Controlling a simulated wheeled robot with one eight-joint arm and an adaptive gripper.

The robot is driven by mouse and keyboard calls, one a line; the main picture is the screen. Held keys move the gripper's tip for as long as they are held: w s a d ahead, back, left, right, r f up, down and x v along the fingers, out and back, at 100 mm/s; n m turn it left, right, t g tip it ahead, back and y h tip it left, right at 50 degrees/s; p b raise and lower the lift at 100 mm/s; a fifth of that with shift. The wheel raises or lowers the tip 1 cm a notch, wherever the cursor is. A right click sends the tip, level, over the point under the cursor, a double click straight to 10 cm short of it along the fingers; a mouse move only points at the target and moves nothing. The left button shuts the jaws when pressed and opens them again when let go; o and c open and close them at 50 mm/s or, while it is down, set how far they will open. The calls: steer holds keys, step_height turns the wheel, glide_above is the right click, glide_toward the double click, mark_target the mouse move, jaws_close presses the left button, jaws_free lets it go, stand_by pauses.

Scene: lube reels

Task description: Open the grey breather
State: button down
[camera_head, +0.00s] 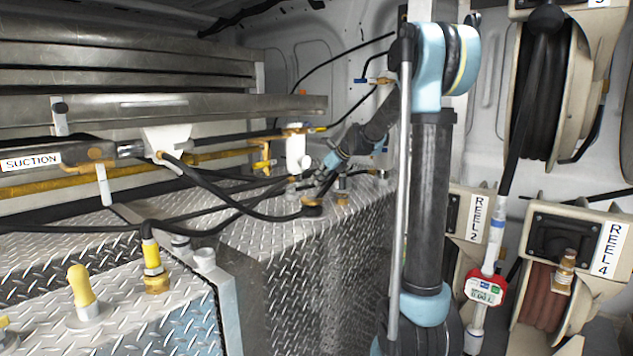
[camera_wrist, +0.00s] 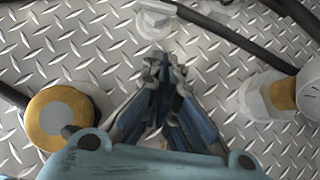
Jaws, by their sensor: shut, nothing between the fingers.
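My gripper (camera_head: 308,184) hangs over the far diamond-plate tank top in the head view, at the end of my arm. In the wrist view its blue-grey fingers (camera_wrist: 162,66) meet at the tips, shut and empty. Just beyond the tips stands a pale grey hex fitting (camera_wrist: 155,22). A round cap with a grey centre and brass ring (camera_wrist: 60,118) lies to the left of the fingers, apart from them. A white fitting with a brass band (camera_wrist: 283,95) is to the right. I cannot tell for sure which fitting is the grey breather.
Black hoses (camera_head: 235,205) cross the tank tops near my gripper. A yellow-handled fitting (camera_head: 82,287) and a yellow-banded hose end (camera_head: 152,262) stand on the near tank. A SUCTION-labelled pipe (camera_head: 30,161) is at left. Hose reels (camera_head: 545,85) and a red meter (camera_head: 484,288) are at right.

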mark_target(295, 192)
steer(key=x, duration=0.7)
steer(key=shift+w+a+f, duration=0.15)
steer(key=shift+w+a, duration=0.8)
steer(key=shift+a, duration=0.25)
steer(key=shift+w+a, duration=0.35)
steer(key=shift+a, duration=0.15)
steer(key=shift+a, duration=0.1)
steer(key=shift+w, duration=0.1)
